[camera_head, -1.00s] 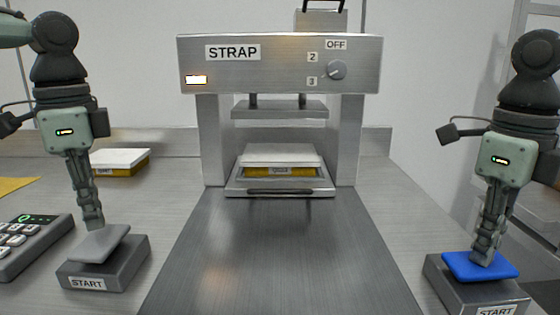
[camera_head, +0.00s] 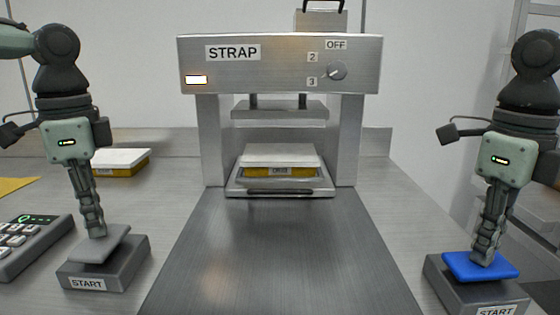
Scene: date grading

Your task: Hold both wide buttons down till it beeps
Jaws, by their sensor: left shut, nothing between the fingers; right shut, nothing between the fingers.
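The left START box (camera_head: 120,268) carries a wide grey button (camera_head: 88,250), whose plate looks tilted. My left gripper (camera_head: 98,235) is shut and empty, its tips pointing down at the grey button's far part; they appear to touch it. The right START box (camera_head: 470,292) carries a wide blue button (camera_head: 456,266). My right gripper (camera_head: 484,260) is shut and empty, its tips down on the blue button's top. How far either button is pressed in, I cannot tell.
Between the boxes stands the STRAP machine (camera_head: 280,75), with a lit lamp (camera_head: 196,80) and a dial (camera_head: 337,71). Its plate (camera_head: 280,110) is raised above a white-lidded box (camera_head: 280,156). Another such box (camera_head: 120,158) and a keypad (camera_head: 30,245) lie left.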

